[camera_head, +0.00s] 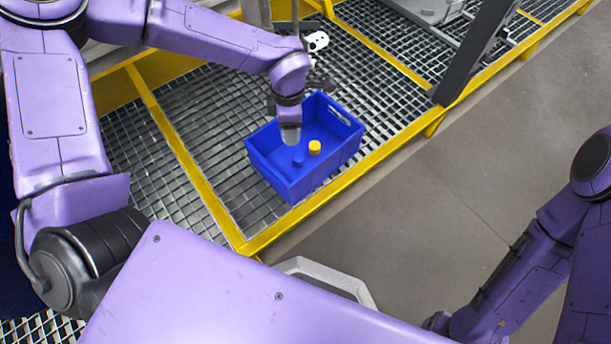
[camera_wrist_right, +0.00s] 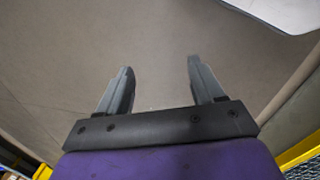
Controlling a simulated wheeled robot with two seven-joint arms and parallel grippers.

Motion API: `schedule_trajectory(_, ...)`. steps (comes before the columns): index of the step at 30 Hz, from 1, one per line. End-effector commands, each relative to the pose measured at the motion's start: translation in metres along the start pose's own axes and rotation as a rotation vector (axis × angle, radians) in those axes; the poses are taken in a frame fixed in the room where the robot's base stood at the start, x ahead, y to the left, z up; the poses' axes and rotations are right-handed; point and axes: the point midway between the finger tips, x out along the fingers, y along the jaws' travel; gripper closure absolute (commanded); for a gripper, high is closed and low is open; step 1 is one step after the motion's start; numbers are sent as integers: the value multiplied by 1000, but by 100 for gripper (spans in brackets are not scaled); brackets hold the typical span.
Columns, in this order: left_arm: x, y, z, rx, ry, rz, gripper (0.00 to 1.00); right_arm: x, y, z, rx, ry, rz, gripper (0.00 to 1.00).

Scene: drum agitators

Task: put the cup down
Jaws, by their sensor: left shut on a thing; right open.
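My left gripper (camera_head: 290,138) reaches down into the blue crate (camera_head: 273,178), over its left half, and is shut on the cup. The gripper hides most of what it holds, so I cannot make out the cup's shape. A small blue round piece (camera_head: 298,160) shows just below the fingertips, inside the crate; I cannot tell whether it touches them. A yellow round piece (camera_head: 314,147) stands in the crate just right of the gripper. My right gripper (camera_wrist_right: 160,68) is open and empty in the right wrist view, with bare floor beyond its fingers.
The crate stands on a metal grating (camera_head: 215,150) with a yellow edge beam (camera_head: 330,203) in front. A dark post (camera_head: 475,55) rises at the right. A white-and-black fitting (camera_head: 317,41) is behind my left wrist. The grey floor (camera_head: 450,190) at the right is clear.

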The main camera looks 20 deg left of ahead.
Motion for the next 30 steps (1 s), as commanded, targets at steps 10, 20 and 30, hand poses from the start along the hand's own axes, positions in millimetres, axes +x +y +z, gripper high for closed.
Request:
schedule_trajectory(10, 124, 2, 2, -756, -7, -8, 74, 149, -12, 19, -117, -140, -4, 33)
schedule_trajectory(20, 168, 1, 2, -909, -3, -13, 74, 182, -1, 21, -221, -195, 15, 33)
schedule_trajectory(30, 210, 1, 2, -907, -4, -13, 74, 223, 13, -25, -212, 37, 75, 33)
